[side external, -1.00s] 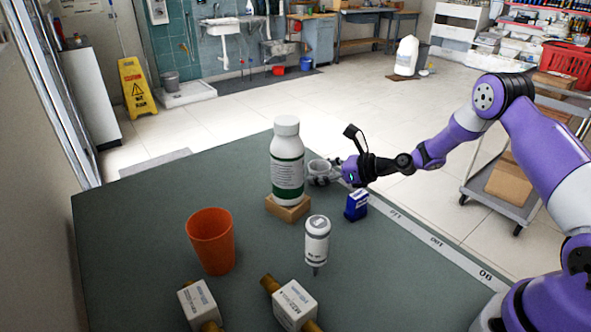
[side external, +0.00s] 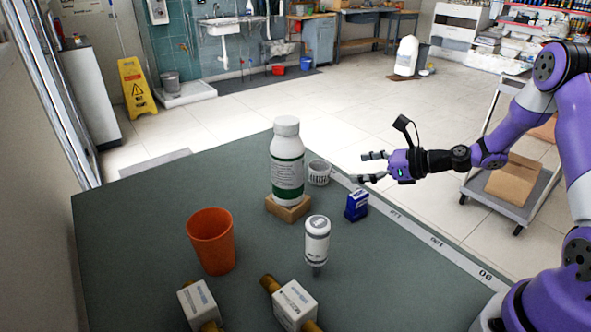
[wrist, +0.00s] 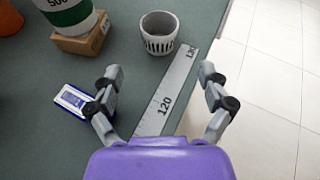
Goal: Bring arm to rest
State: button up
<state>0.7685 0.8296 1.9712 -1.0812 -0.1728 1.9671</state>
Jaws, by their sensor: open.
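My gripper (side external: 374,167) is open and empty, beyond the right edge of the green table (side external: 130,250) in the side external view. In the wrist view its two fingers (wrist: 160,88) are spread wide with nothing between them. A small grey slotted cup (side external: 319,173) stands upright on the table, to the left of my gripper and apart from it. In the wrist view the cup (wrist: 158,33) is ahead of the fingers. A small blue box (side external: 356,205) stands near the table's edge, below my gripper in the picture.
A white bottle (side external: 287,165) stands on a wooden block (side external: 288,208). An orange cup (side external: 211,241), a smaller white bottle (side external: 316,241) and two brass-ended valves (side external: 294,304) are on the table. A ruler strip (side external: 428,236) runs along its right edge. A trolley (side external: 512,206) stands behind my arm.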

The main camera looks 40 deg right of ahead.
jog(key=shift+v, duration=0.9)
jog(key=shift+a+r+n, duration=0.3)
jog(key=shift+r+n, duration=0.05)
jog(key=shift+n, duration=0.15)
jog(key=s+a+r+n+g, duration=0.1)
jog(key=a+n, duration=0.1)
jog(key=n, duration=0.3)
jog(key=s+a+r+n+g, duration=0.2)
jog(key=a+n, duration=0.1)
jog(key=n, duration=0.2)
jog(key=s+a+r+n+g+h, duration=0.1)
jog(key=a+r+n+g, duration=0.1)
jog(key=n, duration=0.2)
jog(key=shift+s+a+r+n, duration=0.2)
jog(key=shift+a+n, duration=0.2)
jog(key=s+r+n+g+h, duration=0.1)
jog(key=s+r+n+h, duration=0.4)
jog(key=s+n, duration=0.8)
jog(key=shift+s+a+r+n+g, duration=0.3)
jog(key=shift+a+r+n, duration=0.15)
jog(key=shift+r+n, duration=0.25)
